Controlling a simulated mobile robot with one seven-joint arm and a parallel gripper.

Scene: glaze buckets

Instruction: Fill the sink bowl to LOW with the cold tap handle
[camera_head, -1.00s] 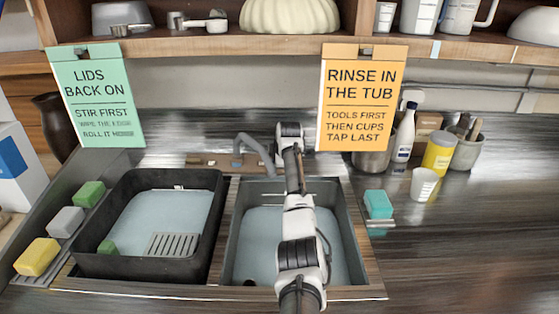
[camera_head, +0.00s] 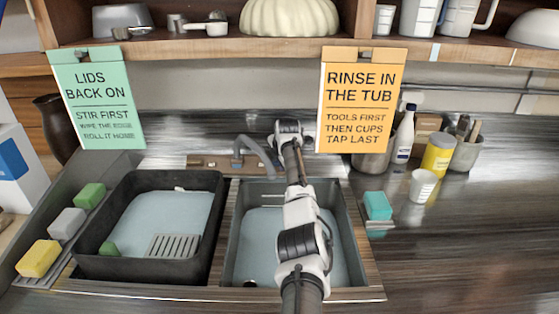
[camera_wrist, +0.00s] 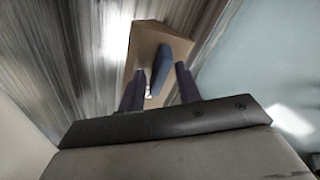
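The sink bowl (camera_head: 243,238) is the grey basin at centre right in the head view, partly behind my arm. Its inside is pale blue-grey; I cannot tell whether that is water, and no LOW mark is readable. The grey spout (camera_head: 252,147) curves over its back edge. In the wrist view, a dark blue tap handle (camera_wrist: 160,66) stands on a tan block (camera_wrist: 147,40). My gripper (camera_wrist: 160,77) is open, with its two dark fingers on either side of the handle's near end; contact is not clear. The gripper and handle are hidden by my arm in the head view.
A black tub (camera_head: 98,264) with a slotted grate stands left of the bowl. A teal sponge (camera_head: 377,206) and a white cup (camera_head: 422,186) are to the right. An orange sign (camera_head: 361,98) hangs close behind my arm. The right front counter is clear.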

